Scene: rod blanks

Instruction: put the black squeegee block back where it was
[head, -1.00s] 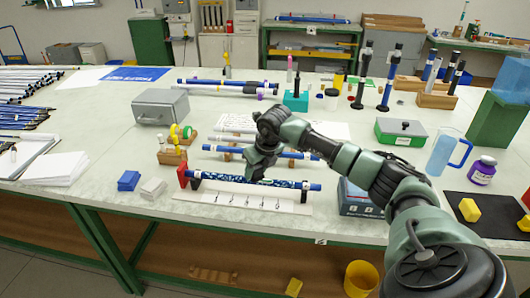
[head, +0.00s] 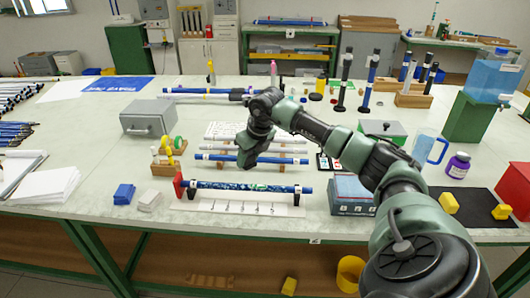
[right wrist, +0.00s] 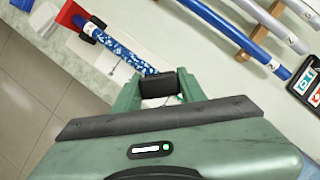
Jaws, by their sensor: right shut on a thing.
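My right gripper (head: 245,165) is above the table, just behind the patterned blue rod (head: 245,187). In the right wrist view its green fingers (right wrist: 158,88) are shut on the black squeegee block (right wrist: 159,81). The block is hidden by the gripper in the head view. The patterned rod lies across black supports by a numbered white strip (head: 230,208), with a red stop (head: 178,186) at its left end; it also shows in the right wrist view (right wrist: 125,53). My left gripper is out of view.
Other blue rods (head: 215,157) lie on a wooden rack behind. Blue and white stacked cloths or pads (head: 124,194) sit at front left. A wooden holder with tape rolls (head: 168,168) and a grey box (head: 154,116) stand left; a blue-grey box (head: 350,194) stands right.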

